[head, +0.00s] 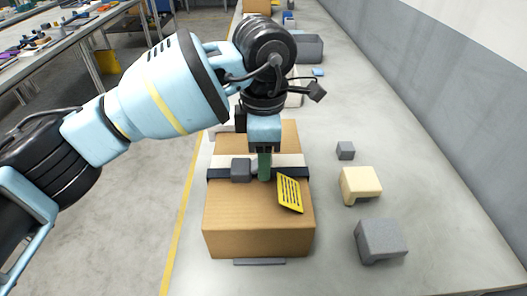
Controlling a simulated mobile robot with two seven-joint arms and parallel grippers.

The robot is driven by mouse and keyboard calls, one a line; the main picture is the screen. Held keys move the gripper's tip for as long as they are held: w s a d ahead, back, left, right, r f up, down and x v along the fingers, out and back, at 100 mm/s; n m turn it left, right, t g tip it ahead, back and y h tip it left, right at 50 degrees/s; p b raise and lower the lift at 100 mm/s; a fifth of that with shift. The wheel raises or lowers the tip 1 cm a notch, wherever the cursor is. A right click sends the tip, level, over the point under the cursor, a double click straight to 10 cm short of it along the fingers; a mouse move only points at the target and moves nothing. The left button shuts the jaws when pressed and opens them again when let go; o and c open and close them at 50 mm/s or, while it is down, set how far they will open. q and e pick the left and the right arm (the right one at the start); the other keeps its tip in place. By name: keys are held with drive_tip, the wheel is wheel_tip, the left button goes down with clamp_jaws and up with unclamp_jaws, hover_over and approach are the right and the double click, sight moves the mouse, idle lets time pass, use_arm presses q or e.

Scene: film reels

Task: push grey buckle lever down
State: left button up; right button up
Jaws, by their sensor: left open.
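A brown cardboard box (258,228) stands on the bench with a dark strap (217,174) running across its top. A grey buckle (241,170) sits on the strap, left of my gripper. A small lighter grey piece, perhaps its lever (255,171), shows between the buckle and my fingers. My left gripper (264,177) reaches down from above, its green fingertips at the strap beside the buckle. It is open, though the gap between the fingers is hard to see. Whether it touches the lever I cannot tell. My right gripper is out of view.
A yellow tag (290,194) tilts at the box's right edge. Right of the box are a small grey block (345,150), a cream block (360,184) and a larger grey block (380,240). A grey bin (309,48) stands farther back. The bench's right side is mostly clear.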

use_arm(q)
drive_tip(key=c, duration=1)
drive_tip(key=shift+d+y+p, duration=0.35)
drive_tip(key=shift+y+p, duration=0.3)
drive_tip(key=shift+y, duration=0.25)
drive_tip(key=shift+d+f+y, duration=0.2)
drive_tip(key=shift+f+y, duration=0.1)
drive_tip(key=shift+y, duration=0.5)
drive_tip(key=shift+f+y, duration=0.2)
drive_tip(key=shift+y, duration=0.2)
